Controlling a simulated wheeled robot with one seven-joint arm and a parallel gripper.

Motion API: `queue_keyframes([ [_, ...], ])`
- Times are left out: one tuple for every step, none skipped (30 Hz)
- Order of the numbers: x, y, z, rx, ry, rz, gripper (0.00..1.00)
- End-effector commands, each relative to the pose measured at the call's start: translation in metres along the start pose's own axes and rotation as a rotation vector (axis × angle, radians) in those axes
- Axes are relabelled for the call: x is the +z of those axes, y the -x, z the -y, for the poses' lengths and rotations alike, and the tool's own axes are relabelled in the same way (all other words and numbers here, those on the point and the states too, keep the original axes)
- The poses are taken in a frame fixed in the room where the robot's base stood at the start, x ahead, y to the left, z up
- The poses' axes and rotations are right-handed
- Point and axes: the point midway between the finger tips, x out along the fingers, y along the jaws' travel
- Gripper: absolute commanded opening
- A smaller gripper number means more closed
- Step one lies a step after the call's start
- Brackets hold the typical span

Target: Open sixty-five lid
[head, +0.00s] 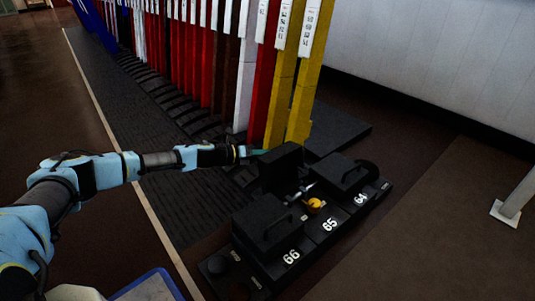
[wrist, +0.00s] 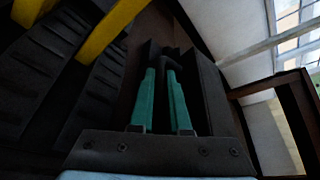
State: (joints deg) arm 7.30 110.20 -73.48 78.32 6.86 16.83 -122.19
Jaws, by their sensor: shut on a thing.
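The black lid of 65 (head: 282,168) stands raised and roughly upright in the head view, behind the white number 65 (head: 330,224). Its open compartment shows a round yellow part (head: 315,205) and small silvery pieces. My gripper (head: 262,151) reaches in from the left, behind the raised lid, which hides part of the fingertips. In the wrist view my gripper's green fingers (wrist: 168,70) close together at their tips on the lid's dark handle (wrist: 172,58). The lid (wrist: 208,98) also shows there as a dark slab to the right of the fingers.
The black lids of 66 (head: 268,226) and 64 (head: 343,173) lie down on either side, each with a handle. Tall red, white and yellow levers (head: 285,95) stand in a row behind. Open brown floor (head: 430,225) lies to the right.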

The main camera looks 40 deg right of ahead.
Motion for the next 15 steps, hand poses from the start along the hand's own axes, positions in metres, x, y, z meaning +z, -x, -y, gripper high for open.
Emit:
queue_keyframes([
  [0.000,0.001,-0.001,0.000,0.000,-0.001,0.00],
  [-0.001,0.001,-0.001,0.000,0.000,-0.001,0.00],
  [0.000,0.001,-0.001,0.000,0.000,-0.001,0.00],
  [-0.001,0.001,-0.001,0.000,0.000,-0.001,0.00],
  [-0.001,0.001,-0.001,0.000,0.000,-0.001,0.00],
  [-0.001,0.001,-0.001,0.000,0.000,-0.001,0.00],
  [0.000,0.001,-0.001,0.000,0.000,-0.001,0.00],
  [0.000,0.001,0.000,0.001,-0.001,-0.001,0.00],
  [0.000,0.001,0.001,0.002,-0.004,-0.001,0.00],
  [0.001,0.001,0.003,0.003,-0.008,-0.001,0.00],
  [0.002,0.001,0.005,0.006,-0.015,0.000,0.00],
  [0.003,0.002,0.008,0.011,-0.028,0.000,0.00],
  [0.003,0.002,0.011,0.015,-0.039,0.000,0.00],
  [0.004,0.002,0.015,0.021,-0.052,0.000,0.00],
  [0.004,0.003,0.019,0.029,-0.071,0.000,0.00],
])
